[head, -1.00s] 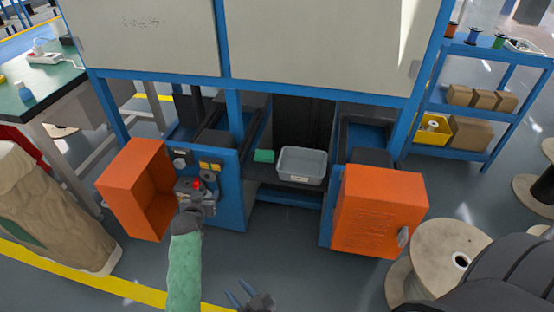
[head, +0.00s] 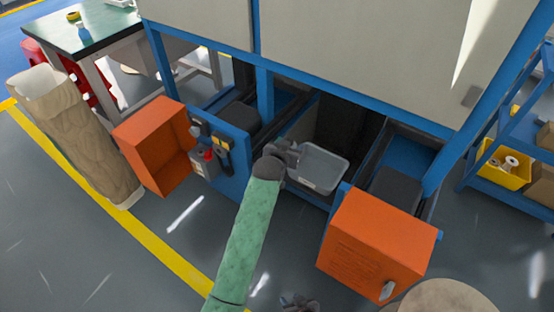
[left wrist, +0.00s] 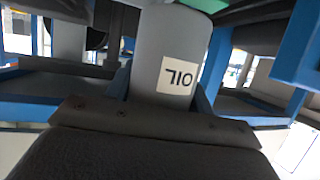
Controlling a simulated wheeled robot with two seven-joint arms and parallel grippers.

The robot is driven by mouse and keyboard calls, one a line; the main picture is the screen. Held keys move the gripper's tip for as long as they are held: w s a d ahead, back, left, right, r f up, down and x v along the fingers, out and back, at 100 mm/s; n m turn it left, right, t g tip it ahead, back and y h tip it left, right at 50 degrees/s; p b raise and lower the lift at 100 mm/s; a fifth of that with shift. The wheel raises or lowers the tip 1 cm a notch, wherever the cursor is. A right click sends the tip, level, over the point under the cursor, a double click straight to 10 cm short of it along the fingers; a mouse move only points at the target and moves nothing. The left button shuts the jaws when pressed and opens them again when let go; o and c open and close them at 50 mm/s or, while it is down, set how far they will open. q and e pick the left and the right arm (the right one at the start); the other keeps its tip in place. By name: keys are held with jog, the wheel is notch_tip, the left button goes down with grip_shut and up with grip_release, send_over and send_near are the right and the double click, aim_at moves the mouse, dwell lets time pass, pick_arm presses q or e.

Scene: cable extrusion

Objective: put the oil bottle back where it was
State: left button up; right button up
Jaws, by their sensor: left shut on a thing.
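The oil bottle (left wrist: 165,45) fills the middle of the left wrist view. It is a grey bottle with a pale label whose letters "OIL" show upside down. My left gripper (left wrist: 160,105) is shut on it. In the head view my left gripper (head: 285,152) is at the left edge of the grey bin, under the machine. The bottle cannot be told apart from the gripper there. My right gripper (head: 299,303) shows small and dark at the bottom edge; its opening is unclear.
The grey bin (head: 322,170) sits between the machine's two sides. An open orange door (head: 150,135) is at the left, beside a control panel (head: 205,160). Another orange door (head: 375,240) is at the right. A table (head: 98,30) stands at the back left.

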pick_arm(q)
jog(key=shift+a, duration=0.1)
jog(key=shift+w+f, duration=0.25)
jog(key=shift+w, duration=0.05)
jog(key=shift+w+a+f+b, duration=0.2)
jog(key=shift+w+a+f, duration=0.8)
jog(key=shift+w+f, duration=0.65)
jog(key=shift+w+a+f+b, duration=0.25)
jog(key=shift+w+a+f, duration=0.75)
jog(key=shift+w+f, duration=0.65)
jog(key=shift+w+a+f+b, duration=0.2)
jog(key=shift+w+a+f, duration=0.95)
jog(key=shift+f, duration=0.85)
jog(key=shift+w+d, duration=0.15)
jog(key=o, duration=1.1)
jog(key=shift+f, duration=0.15)
jog(key=shift+c, duration=0.2)
